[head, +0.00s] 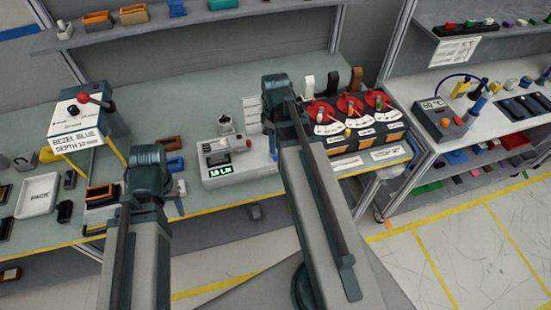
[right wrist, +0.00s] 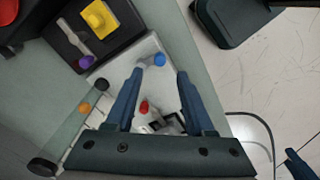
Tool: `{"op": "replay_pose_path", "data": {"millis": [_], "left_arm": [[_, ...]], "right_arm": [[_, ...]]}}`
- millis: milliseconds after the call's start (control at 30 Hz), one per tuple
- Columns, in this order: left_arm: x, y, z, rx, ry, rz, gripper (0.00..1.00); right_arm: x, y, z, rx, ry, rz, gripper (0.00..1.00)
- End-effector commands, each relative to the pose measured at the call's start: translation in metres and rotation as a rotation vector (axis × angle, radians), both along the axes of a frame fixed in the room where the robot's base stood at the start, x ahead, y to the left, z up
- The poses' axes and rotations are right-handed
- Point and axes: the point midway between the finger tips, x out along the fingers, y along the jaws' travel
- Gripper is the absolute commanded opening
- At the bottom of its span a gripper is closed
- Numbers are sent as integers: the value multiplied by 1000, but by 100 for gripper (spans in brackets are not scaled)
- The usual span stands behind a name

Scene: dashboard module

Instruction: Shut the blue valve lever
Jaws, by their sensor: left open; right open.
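In the right wrist view, a small blue knob (right wrist: 159,59) sits at the end of a short pale lever (right wrist: 146,64) on a white panel (right wrist: 110,72). My right gripper (right wrist: 159,80) is open, and the knob shows between its two fingertips. I cannot tell whether either finger touches it. In the head view I cannot make out the blue lever, and my right arm covers part of the bench. My left gripper (head: 150,165) is over the left part of the bench, with its fingers hidden or unclear.
A white box with a green display (head: 222,162) stands between my arms. Three red dials (head: 350,106) are right of my right arm. A sloped box (head: 85,120) with a red knob stands at left.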

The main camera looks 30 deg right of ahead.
Motion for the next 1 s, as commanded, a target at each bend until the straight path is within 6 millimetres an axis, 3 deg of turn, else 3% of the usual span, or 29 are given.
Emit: {"op": "replay_pose_path", "data": {"millis": [33, 333, 767, 833, 1000], "left_arm": [[0, 0, -15, 0, 0, -2, 50], [0, 0, -54, 2, 0, -8, 50], [0, 0, -61, 2, 0, -7, 50], [0, 0, -61, 2, 0, -6, 50], [0, 0, -61, 1, 0, -6, 50]], "right_arm": [[0, 0, -15, 0, 0, 0, 54], [0, 0, -54, 0, 0, 0, 54], [0, 0, -61, 0, 0, 0, 54], [0, 0, -61, 0, 0, 0, 47], [0, 0, -61, 0, 0, 0, 16]]}}
